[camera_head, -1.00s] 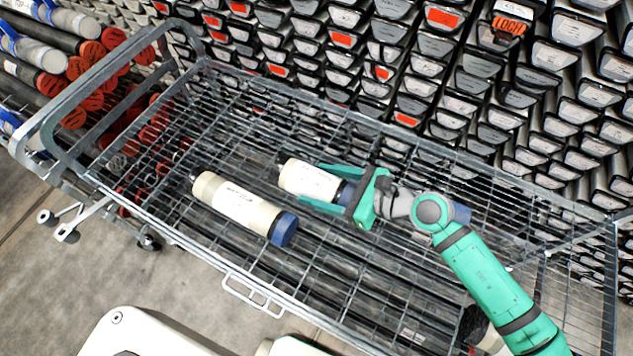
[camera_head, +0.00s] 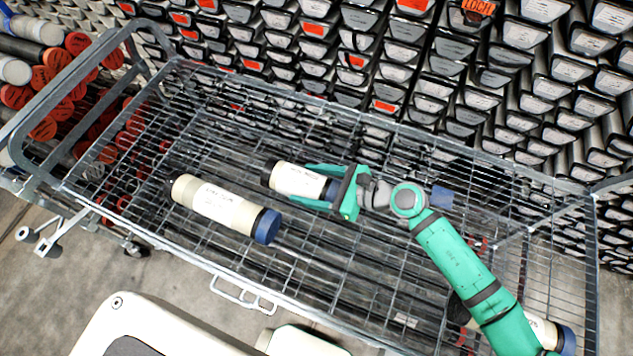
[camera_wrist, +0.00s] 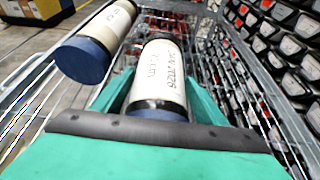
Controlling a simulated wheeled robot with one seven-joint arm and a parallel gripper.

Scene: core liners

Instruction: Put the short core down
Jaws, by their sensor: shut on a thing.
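The short core (camera_head: 296,180) is a white-labelled cylinder with a dark far end and a blue band near my gripper. My green gripper (camera_head: 318,184) is shut on it, one finger along each side. In the wrist view the short core (camera_wrist: 158,75) lies between the fingers, its label facing up. The core is over the wire cart (camera_head: 150,225), lying about level. I cannot tell whether it touches the mesh. A longer core (camera_head: 222,207) with a blue cap lies to its left, apart from it; it also shows in the wrist view (camera_wrist: 100,40).
Another blue-capped core (camera_head: 545,332) lies at the cart's right end, partly behind my arm. A wall of labelled core trays (camera_head: 480,90) stands along the far side. Red-capped tubes (camera_head: 45,100) are at the upper left. The mesh left of the longer core is free.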

